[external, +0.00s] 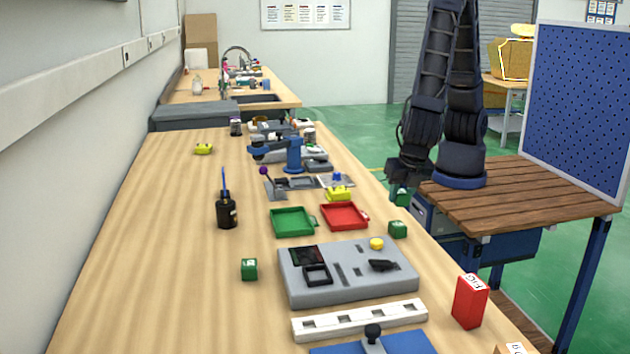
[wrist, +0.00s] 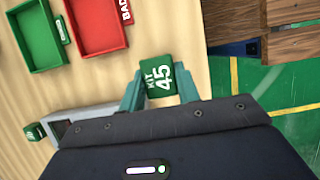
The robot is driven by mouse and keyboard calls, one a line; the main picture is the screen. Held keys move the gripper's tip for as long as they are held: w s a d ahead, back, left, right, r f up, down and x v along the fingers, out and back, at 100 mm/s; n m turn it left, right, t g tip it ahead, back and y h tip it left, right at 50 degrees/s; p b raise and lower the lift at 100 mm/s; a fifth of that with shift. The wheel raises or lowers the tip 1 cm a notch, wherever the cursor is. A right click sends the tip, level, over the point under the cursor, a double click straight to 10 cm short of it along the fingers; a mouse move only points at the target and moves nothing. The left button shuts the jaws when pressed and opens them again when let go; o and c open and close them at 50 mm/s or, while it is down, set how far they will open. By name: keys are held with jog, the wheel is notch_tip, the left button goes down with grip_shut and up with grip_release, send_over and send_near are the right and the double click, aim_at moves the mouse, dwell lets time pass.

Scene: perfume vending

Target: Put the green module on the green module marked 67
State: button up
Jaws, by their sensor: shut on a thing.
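My gripper (external: 404,185) is shut on a green module (wrist: 158,80) that reads "KIT 45" in white. The held module also shows below the fingers in the external view (external: 402,197), near the bench's right edge. Two other green modules are on the bench. One (external: 249,269) sits left of the grey fixture; the other (external: 397,229) sits behind the fixture's right end, near the red tray. Their numbers are too small to read, so I cannot tell which is 67. A green module (wrist: 35,131) shows at the lower left of the wrist view.
A green tray (external: 292,222) and a red tray (external: 345,216) lie side by side. The grey fixture (external: 345,285) stands in front of them, with a white slotted rail (external: 360,319) nearer. A red box (external: 469,301) stands at the right edge. The bench's left side is mostly clear.

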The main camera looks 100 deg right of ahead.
aim_at(402, 206)
jog(key=shift+f, duration=2.9)
jog(key=o, duration=1)
jog(key=shift+f, duration=0.1)
jog(key=shift+c, duration=0.2)
